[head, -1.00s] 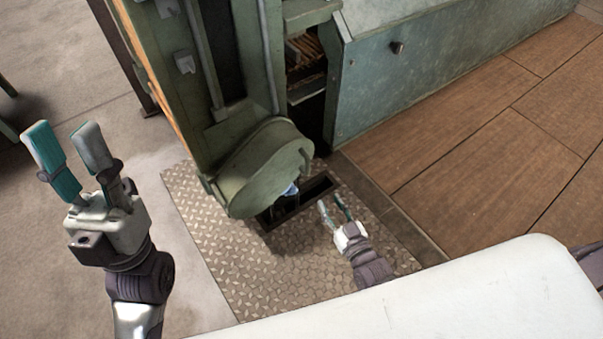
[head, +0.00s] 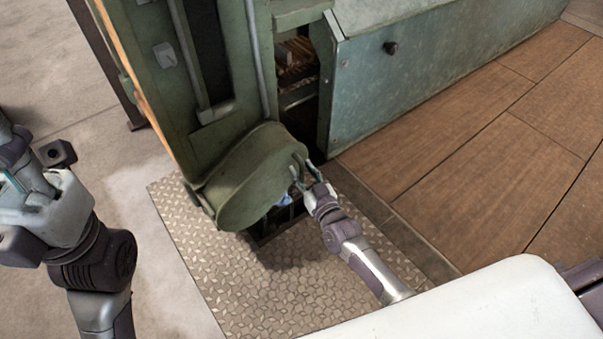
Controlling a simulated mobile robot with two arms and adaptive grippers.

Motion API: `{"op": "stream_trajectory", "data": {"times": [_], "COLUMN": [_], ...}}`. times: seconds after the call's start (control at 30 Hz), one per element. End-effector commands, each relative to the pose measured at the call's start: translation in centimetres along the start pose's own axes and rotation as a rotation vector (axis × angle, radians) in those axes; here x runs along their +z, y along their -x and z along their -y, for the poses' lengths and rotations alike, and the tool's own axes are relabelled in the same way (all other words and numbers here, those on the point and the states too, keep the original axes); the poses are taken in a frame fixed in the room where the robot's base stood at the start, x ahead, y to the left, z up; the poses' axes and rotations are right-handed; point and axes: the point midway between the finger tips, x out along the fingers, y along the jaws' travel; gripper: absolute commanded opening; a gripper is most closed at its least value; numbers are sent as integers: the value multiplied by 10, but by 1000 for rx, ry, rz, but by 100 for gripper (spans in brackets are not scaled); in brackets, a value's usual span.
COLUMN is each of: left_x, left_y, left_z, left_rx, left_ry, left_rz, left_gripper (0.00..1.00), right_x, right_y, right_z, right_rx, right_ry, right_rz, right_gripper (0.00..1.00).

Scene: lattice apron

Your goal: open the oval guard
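The oval guard (head: 250,178) is a green rounded metal cover low on the front of the green machine. Its left end meets the machine near a hinge-like edge, and something small and pale blue shows under its right side. My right gripper (head: 309,172) is at the guard's right edge, with its fingers spread around or beside the rim; I cannot tell whether they touch it. My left gripper is at the left edge of the head view, large and near, and its fingers are cut off or hidden.
The green machine (head: 143,30) rises behind the guard, with a dark open recess beside it. Diamond-plate flooring (head: 290,290) lies below, around a dark floor slot. Brown floor tiles (head: 480,160) are clear.

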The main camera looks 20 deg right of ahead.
Motion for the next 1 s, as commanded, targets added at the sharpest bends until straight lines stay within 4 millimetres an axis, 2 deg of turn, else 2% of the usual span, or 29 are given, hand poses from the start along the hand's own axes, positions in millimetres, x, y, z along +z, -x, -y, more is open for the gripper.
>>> {"op": "stream_trajectory", "data": {"times": [0.13, 0.4, 0.6, 0.63, 1.0], "left_x": [-1, 0, -1, -1, -1], "left_y": [-2, -2, -2, -2, -3], "left_z": [0, 0, -1, -1, -1], "left_rx": [4, 4, 5, 5, 5], "left_ry": [-1, -1, -1, -1, -1], "left_rz": [-10, -10, -10, -10, -11], "left_gripper": [40, 40, 40, 40, 40], "right_x": [0, -1, 0, 0, 0], "right_y": [-8, -8, -8, -8, -8], "right_z": [0, 0, 0, 0, 0], "right_rx": [0, 0, 0, 0, 1], "right_ry": [-1, -1, 0, 0, -1], "right_rz": [-1, 0, 0, 0, 0], "right_gripper": [37, 36, 2, 0, 0]}}
